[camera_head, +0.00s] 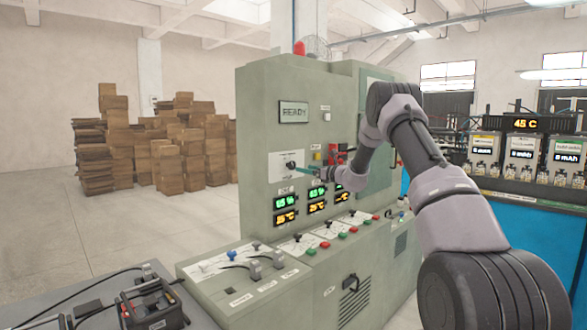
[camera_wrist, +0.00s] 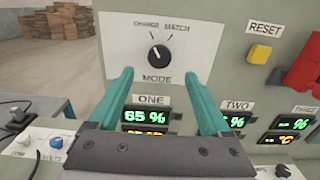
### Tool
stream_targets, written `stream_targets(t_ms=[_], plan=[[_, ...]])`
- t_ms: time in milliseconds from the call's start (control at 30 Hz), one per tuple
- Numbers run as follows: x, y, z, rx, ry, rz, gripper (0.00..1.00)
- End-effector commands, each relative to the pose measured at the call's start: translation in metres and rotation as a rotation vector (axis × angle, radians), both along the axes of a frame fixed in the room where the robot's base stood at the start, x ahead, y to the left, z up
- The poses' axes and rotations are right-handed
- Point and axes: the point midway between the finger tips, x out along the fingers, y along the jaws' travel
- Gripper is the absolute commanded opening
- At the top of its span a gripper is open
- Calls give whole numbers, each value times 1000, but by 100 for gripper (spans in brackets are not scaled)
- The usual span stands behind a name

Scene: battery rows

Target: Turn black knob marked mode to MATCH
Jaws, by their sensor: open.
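The black mode knob (camera_wrist: 159,56) sits on a white plate (camera_wrist: 204,30) marked CHARGE at upper left, MATCH at upper right and MODE below. Its white pointer line appears to point up and left, toward CHARGE. The knob also shows in the head view (camera_head: 291,165) on the front of the green cabinet. My gripper (camera_wrist: 166,78) is open, its two teal fingers spread to either side below the knob, with nothing between them. In the head view my gripper (camera_head: 312,170) is just right of the knob. I cannot tell whether the fingers touch the panel.
A yellow RESET button (camera_wrist: 261,53) and a red part (camera_wrist: 303,72) sit right of the plate. Green and orange displays (camera_wrist: 146,117) lie below the knob. A sloped console (camera_head: 245,272) with levers juts out beneath. Stacked boxes (camera_head: 180,140) stand far left.

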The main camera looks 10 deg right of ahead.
Motion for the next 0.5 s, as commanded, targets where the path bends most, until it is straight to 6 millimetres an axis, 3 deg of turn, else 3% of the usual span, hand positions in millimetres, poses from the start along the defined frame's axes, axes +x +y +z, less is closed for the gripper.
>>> stream_targets(t_ms=[300, 500], plan=[[47, 36, -1, -2, 0, 3, 82], [62, 46, -1, -2, 0, 3, 82]])
